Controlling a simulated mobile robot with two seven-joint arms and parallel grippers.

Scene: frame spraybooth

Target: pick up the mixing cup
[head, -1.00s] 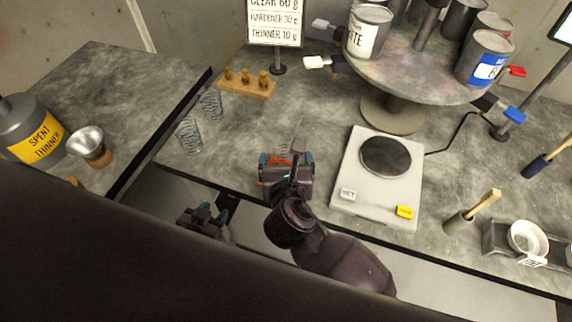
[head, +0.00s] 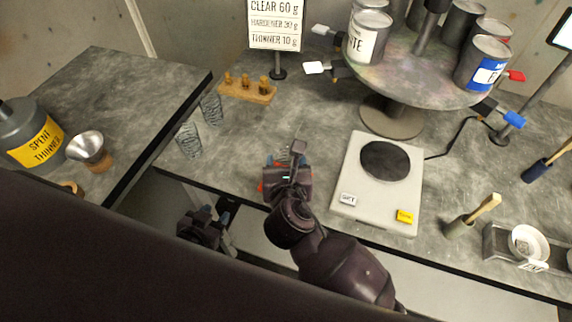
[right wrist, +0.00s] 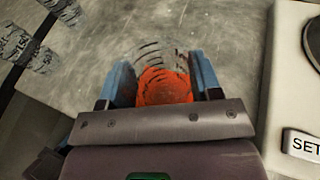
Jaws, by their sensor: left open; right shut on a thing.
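My right gripper (head: 284,168) is over the front edge area of the middle bench, left of the scale. In the right wrist view its blue-padded fingers (right wrist: 164,80) are shut on a clear mixing cup with dark ring markings (right wrist: 155,54) and orange-red content low in it. In the head view the gripper hides most of this cup, and I cannot tell whether it touches the bench. My left gripper (head: 205,226) is open and empty, low in front of the bench edge.
Two clear marked cups (head: 188,140) (head: 211,108) stand to the left. A white scale (head: 377,205) is close on the right. Behind are a wooden rack (head: 247,90), a sign (head: 275,25) and a round stand with cans (head: 415,85). A gap separates the left bench.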

